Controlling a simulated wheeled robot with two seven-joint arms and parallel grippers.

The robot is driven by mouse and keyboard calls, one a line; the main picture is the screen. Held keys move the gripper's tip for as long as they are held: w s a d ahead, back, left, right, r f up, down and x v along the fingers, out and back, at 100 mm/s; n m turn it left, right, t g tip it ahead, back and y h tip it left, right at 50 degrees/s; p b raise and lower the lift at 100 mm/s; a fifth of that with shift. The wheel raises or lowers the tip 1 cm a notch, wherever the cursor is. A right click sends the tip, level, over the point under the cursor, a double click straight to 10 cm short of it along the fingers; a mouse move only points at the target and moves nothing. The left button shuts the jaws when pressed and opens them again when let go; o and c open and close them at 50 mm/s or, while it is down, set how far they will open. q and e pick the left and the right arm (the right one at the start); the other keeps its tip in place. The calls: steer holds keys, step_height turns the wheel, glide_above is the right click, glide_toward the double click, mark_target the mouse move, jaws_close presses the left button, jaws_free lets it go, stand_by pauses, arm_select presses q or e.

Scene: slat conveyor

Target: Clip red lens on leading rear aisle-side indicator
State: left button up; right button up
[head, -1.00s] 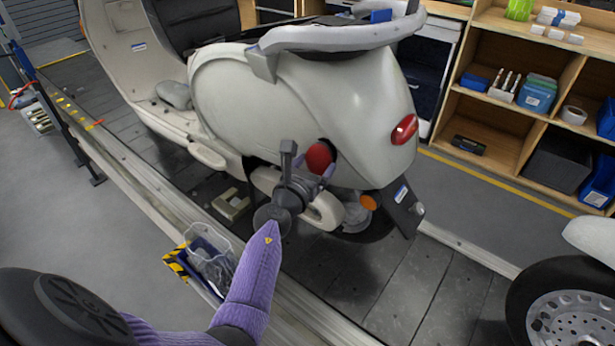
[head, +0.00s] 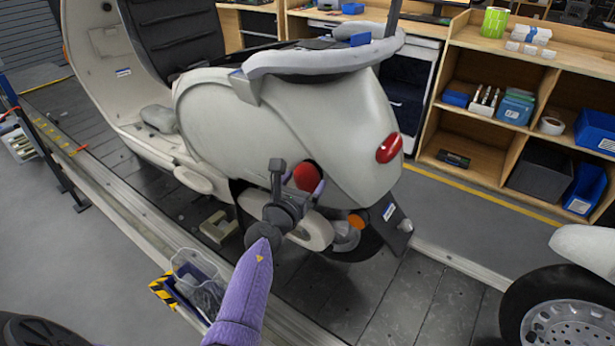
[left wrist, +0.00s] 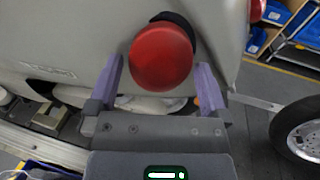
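A round red lens (head: 307,177) sits at the rear flank of the cream scooter (head: 270,130), on the side facing me. In the left wrist view the red lens (left wrist: 160,58) lies in front of a black round mount (left wrist: 178,20), partly covering it. My left gripper (head: 304,184) is at the lens, its two purple fingers on either side. In the left wrist view the left gripper (left wrist: 160,84) has its fingers spread, with a narrow gap beside the lens on each side. Whether the lens is fully seated cannot be told. My right gripper is out of view.
An orange indicator (head: 357,221) and red tail light (head: 389,148) are on the scooter's rear. A clear bin (head: 197,280) stands at the conveyor edge. Another vehicle's wheel (head: 562,312) is at right. Shelves (head: 470,165) with blue bins line the back.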

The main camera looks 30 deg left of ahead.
arm_select(q)
steer(key=s+d+p, duration=0.1)
steer(key=s+p, duration=0.1)
steer(key=s, duration=0.7)
steer(key=shift+s+d+r+p, duration=0.2)
steer(key=shift+s+r+p, duration=0.1)
steer(key=shift+s, duration=0.1)
steer(key=s+d+f+n+g, duration=0.2)
steer(key=s+f+n, duration=0.1)
steer(key=f+n, duration=0.3)
steer(key=s+d+f+n+g+h, duration=0.1)
steer(key=s+d+f+n+g, duration=0.2)
steer(key=f, duration=0.5)
steer(key=s+d+f+n+g, duration=0.1)
steer(key=s+f+n, duration=0.2)
steer(key=f+n, duration=0.35)
steer(key=s+d+f+n+g, duration=0.1)
steer(key=s+f+n+g, duration=0.2)
steer(key=s, duration=0.6)
steer(key=s+d+f+n+g, duration=0.1)
steer(key=s+f+n+g, duration=0.3)
steer(key=s+f+n, duration=0.2)
steer(key=s+d+f+n+g+h, duration=0.1)
steer(key=s+f+n+g, duration=0.2)
steer(key=s, duration=1.1)
step_height(320, 180, down, 2)
steer(key=n, duration=0.4)
steer(key=shift+d+f+g, duration=0.15)
steer(key=shift+g, duration=0.25)
